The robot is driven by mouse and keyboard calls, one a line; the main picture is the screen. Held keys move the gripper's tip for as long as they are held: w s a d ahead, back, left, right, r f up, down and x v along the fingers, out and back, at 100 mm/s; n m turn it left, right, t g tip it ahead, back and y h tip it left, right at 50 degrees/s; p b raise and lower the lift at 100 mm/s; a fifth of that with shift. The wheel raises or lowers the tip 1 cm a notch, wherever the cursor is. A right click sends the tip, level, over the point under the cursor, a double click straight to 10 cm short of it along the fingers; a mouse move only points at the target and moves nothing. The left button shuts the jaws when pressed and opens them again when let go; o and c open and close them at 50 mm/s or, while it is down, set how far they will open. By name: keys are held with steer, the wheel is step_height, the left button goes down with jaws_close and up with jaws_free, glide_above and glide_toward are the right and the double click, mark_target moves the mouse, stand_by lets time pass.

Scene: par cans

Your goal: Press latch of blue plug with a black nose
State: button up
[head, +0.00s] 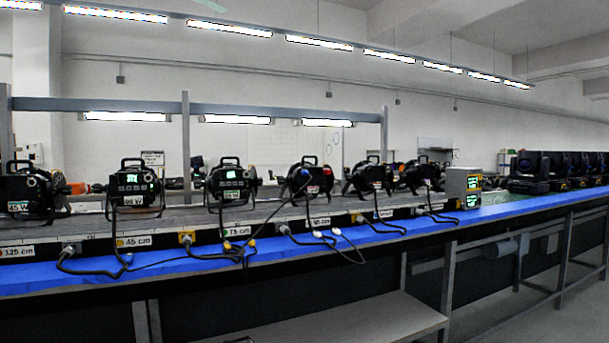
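A blue plug (127,260) lies on the blue bench edge at the left, at the end of a black cable. Another blue connector (304,173) sits at the back of a par can (312,181) near the middle. A bluish-grey plug (284,229) sits at the rail's front face. At this size I cannot make out a black nose or a latch on any of them. My gripper is not in view.
Several black par cans stand in a row on a long bench with a blue front strip (30,285). Loose black cables, yellow and white plugs lie along it. A grey meter box (464,188) stands at the right. A lower shelf (350,322) is empty.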

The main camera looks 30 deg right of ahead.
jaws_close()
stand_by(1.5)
